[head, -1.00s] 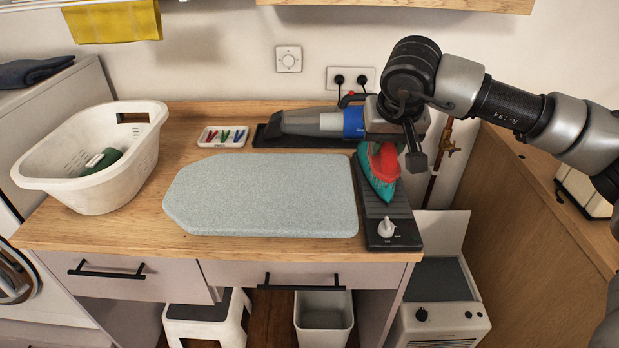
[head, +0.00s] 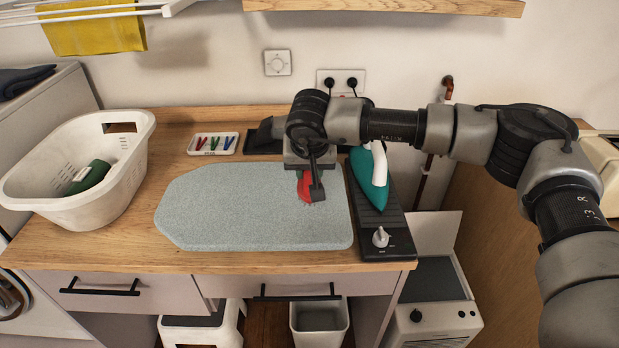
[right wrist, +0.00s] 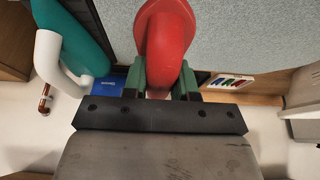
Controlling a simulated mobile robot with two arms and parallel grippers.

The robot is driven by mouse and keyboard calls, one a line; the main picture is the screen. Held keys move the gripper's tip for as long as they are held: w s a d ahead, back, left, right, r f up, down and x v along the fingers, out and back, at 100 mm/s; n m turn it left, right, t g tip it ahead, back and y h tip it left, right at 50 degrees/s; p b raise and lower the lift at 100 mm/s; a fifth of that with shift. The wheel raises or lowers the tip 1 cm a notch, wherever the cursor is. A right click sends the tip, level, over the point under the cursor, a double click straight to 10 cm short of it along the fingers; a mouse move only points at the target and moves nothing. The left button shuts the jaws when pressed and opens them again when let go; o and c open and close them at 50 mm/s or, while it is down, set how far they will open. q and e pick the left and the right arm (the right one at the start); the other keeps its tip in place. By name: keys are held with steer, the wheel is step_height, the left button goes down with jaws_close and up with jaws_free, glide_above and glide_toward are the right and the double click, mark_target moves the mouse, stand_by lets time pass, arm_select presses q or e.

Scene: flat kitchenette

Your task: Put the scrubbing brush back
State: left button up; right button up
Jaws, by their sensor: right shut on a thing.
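The scrubbing brush (head: 304,188) is red and is gripped in my right gripper (head: 310,179). In the head view it is over the right part of the grey ironing board (head: 230,205), partly hidden by the gripper; I cannot tell whether it touches the board. In the right wrist view the brush (right wrist: 165,40) has its red loop between the green fingers of my right gripper (right wrist: 160,80). My left gripper is not in view.
A teal iron (head: 370,182) stands on a dark strip (head: 388,222) right of the board. A white basket (head: 60,205) with a green item (head: 88,178) is at left. A small tray of coloured pegs (head: 212,144) lies behind the board. The board's left part is clear.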

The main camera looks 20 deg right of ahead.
step_height(320, 180, down, 3)
steer(key=shift+f+p, duration=0.2)
steer(key=shift+p, duration=0.3)
steer(key=shift+f, duration=0.1)
steer(key=shift+f+b, duration=0.15)
steer(key=shift+b, duration=0.15)
steer(key=o, duration=1)
steer(key=shift+r+p, duration=0.2)
steer(key=shift+p, duration=0.1)
steer(key=shift+s+r, duration=0.1)
steer(key=shift+r, duration=0.25)
steer(key=b+v, duration=0.2)
steer(key=v, duration=0.9)
steer(key=shift+s+r, duration=0.1)
steer(key=shift+r, duration=0.05)
